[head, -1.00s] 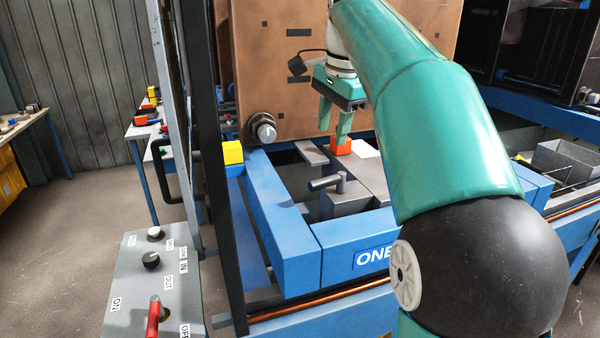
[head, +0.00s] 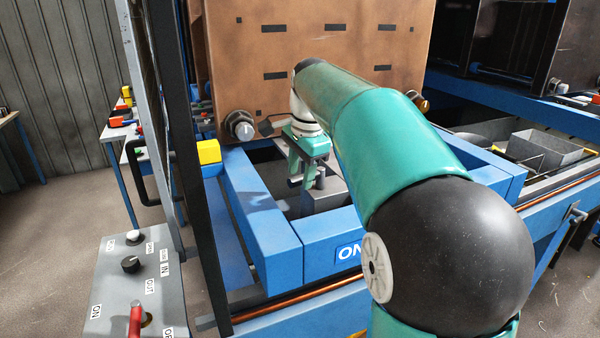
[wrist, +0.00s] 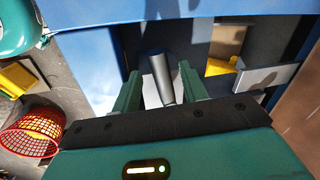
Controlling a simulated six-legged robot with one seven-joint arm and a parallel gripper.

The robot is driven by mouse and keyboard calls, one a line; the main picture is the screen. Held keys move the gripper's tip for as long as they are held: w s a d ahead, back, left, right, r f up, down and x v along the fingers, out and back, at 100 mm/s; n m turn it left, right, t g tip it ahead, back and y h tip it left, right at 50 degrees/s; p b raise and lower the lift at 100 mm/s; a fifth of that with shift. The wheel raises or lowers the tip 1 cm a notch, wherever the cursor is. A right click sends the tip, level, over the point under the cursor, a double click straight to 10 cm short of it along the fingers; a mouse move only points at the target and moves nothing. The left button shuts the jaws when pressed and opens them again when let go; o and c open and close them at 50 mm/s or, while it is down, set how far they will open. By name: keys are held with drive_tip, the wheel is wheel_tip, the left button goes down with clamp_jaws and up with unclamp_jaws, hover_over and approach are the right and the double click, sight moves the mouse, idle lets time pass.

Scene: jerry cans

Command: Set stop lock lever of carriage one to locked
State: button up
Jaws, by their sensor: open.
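The blue frame of carriage one (head: 240,205) stands ahead, its white-on-blue label (head: 348,254) partly covered by my arm. Inside it a grey lever (head: 320,180) stands on a grey block (head: 325,199). My gripper (head: 302,182) is open and pointing down at this lever. In the wrist view the dark grey lever handle (wrist: 161,82) lies between the two green fingers of my gripper (wrist: 159,76), with a gap visible on its left and the right finger very close. Whether either finger touches it I cannot tell. My fingers hide part of the lever in the head view.
A yellow block (head: 208,151) sits at the frame's left corner. A grey control box (head: 140,275) with a red lever stands at the lower left. A red basket (wrist: 30,130) shows in the wrist view.

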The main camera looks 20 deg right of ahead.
drive_tip(key=shift+w+f, duration=0.1)
drive_tip(key=shift+f, duration=0.3)
clamp_jaws()
